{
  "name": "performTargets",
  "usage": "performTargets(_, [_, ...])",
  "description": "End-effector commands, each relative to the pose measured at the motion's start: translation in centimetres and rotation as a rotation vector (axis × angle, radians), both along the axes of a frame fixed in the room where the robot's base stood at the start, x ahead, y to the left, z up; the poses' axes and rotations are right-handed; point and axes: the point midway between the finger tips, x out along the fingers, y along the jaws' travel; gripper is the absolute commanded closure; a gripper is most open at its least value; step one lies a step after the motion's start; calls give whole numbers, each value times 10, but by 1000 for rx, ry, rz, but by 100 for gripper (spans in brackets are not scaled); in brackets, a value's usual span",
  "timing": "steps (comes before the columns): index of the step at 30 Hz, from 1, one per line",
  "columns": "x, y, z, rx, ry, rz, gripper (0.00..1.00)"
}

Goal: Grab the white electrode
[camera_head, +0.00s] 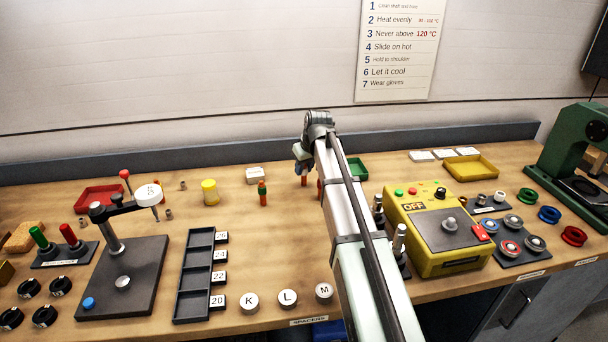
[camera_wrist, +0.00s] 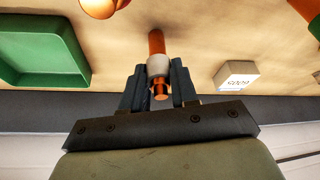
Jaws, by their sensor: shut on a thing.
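The white electrode (camera_wrist: 158,66) is a copper rod with a white band. In the wrist view it is between the two dark fingers of my gripper (camera_wrist: 160,86), which is shut on it at the band. In the head view my gripper (camera_head: 303,160) points down at the back middle of the bench, and the copper end of the electrode (camera_head: 304,182) shows below it. The white band is hidden there by the fingers. I cannot tell whether the electrode touches the bench.
A green-banded electrode (camera_head: 262,194) stands to the left, near a small white box (camera_head: 255,175). Another copper piece (camera_head: 319,188) is partly behind my arm. A green tray (camera_head: 357,168) and a yellow machine (camera_head: 436,232) are to the right.

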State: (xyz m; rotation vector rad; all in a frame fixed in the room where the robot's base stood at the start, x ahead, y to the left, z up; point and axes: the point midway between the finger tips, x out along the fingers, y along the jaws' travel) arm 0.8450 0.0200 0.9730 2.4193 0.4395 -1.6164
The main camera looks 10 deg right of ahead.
Motion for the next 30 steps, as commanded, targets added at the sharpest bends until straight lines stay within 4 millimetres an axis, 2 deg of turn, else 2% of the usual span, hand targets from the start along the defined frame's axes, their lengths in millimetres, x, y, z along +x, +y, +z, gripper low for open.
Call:
performTargets(1, [0, 0, 0, 0, 0, 0, 92])
performTargets(4, [0, 0, 0, 0, 0, 0, 100])
performTargets(17, [1, 0, 6, 1, -2, 0, 100])
performTargets(20, [1, 0, 17, 0, -3, 0, 100])
performTargets(30, [1, 0, 73, 0, -2, 0, 100])
